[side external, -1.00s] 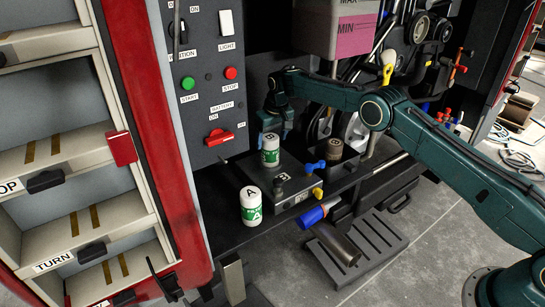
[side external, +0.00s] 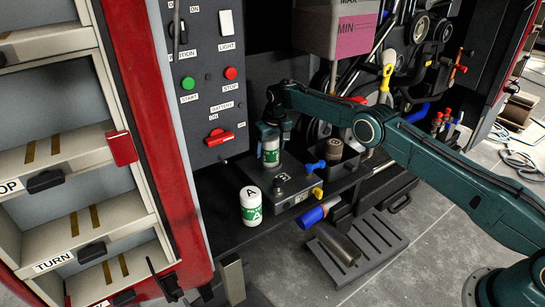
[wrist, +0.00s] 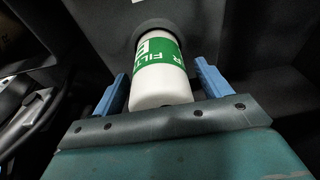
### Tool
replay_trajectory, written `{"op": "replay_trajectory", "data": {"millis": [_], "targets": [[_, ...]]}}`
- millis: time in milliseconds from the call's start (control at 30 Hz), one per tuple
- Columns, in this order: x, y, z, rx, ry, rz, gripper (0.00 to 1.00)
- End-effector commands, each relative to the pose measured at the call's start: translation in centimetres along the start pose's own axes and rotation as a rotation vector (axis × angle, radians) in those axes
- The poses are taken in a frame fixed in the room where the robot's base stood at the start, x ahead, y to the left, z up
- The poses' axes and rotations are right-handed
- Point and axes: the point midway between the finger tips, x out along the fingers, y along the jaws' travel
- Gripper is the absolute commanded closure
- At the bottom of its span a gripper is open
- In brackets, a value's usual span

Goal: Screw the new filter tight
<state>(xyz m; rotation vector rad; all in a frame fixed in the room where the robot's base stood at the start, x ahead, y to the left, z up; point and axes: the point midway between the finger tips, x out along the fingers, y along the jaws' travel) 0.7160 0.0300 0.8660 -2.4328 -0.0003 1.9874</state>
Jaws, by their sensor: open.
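A white filter with a green band (side external: 271,157) stands upright on the filter block in the side view. In the wrist view the filter (wrist: 160,70) reads "FILTER", and its far end meets a dark round seat. My gripper (side external: 269,138) is over it from above. In the wrist view the blue fingers of my gripper (wrist: 161,72) are open, one on each side of the filter. I cannot tell whether either finger touches it. A second white and green filter, marked A (side external: 251,206), stands on the dark shelf to the left. The filter's top is hidden in the side view.
The dark block (side external: 290,190) has a blue handle (side external: 316,166) and a yellow knob (side external: 318,192) on its right. The control panel (side external: 210,75) rises close to the left. A black step (side external: 367,245) lies in front.

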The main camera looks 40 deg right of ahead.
Motion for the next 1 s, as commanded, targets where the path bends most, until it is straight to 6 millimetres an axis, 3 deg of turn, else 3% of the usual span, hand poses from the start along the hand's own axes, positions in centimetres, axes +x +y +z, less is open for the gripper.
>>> {"op": "replay_trajectory", "data": {"millis": [133, 400, 467, 1000], "targets": [[-0.01, 0.0, 0.0, 0.0, 0.0, 0.0, 0.24], [-0.01, 0.0, 0.0, 0.0, 0.0, 0.0, 0.73], [-0.13, -0.01, -0.08, 0.001, 0.003, 0.0, 0.78], [-0.11, 0.02, -0.04, 0.243, 0.002, 0.049, 0.78]]}}
